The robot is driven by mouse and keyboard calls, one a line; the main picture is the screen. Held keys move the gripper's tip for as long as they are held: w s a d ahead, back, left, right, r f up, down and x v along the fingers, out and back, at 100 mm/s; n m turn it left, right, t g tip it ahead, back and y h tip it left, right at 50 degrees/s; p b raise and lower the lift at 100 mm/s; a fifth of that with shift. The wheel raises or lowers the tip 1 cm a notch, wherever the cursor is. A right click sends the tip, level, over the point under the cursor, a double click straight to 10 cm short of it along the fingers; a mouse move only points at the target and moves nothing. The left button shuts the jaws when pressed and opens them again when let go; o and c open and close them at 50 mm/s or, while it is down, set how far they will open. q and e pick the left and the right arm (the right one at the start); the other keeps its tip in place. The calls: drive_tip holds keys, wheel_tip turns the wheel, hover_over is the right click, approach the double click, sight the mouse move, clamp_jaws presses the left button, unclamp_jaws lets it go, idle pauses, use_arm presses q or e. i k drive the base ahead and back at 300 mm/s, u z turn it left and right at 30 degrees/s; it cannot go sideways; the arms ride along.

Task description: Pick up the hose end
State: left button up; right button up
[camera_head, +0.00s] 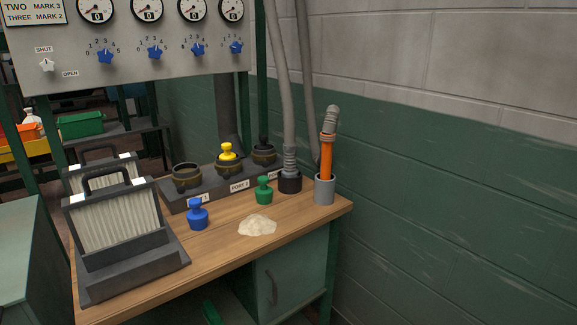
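A grey ribbed hose (281,75) hangs from above, and its ribbed lower end (290,162) stands upright in a dark round holder (290,183) at the bench's back right. Right of it, an orange tube (326,157) with a bent grey elbow on top (331,118) stands in a grey cup (324,191). A second grey hose (307,75) passes down behind the orange tube; its lower end is hidden. I cannot tell for certain which of these is the hose end. Neither of my grippers is in view.
The wooden bench (225,255) also holds a pale powder pile (257,225), a blue plug (197,213), a green plug (264,189), a dark port block (215,186) with a yellow plug (228,152), and pleated filters (115,218) at left. A gauge panel (130,45) overhangs the back; a wall stands right.

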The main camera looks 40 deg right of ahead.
sight(290, 171)
drive_tip(key=z, duration=0.35)
drive_tip(key=k, duration=0.45)
drive_tip(key=z, duration=1.25)
drive_tip(key=i, duration=0.4)
drive_tip(key=u, duration=0.05)
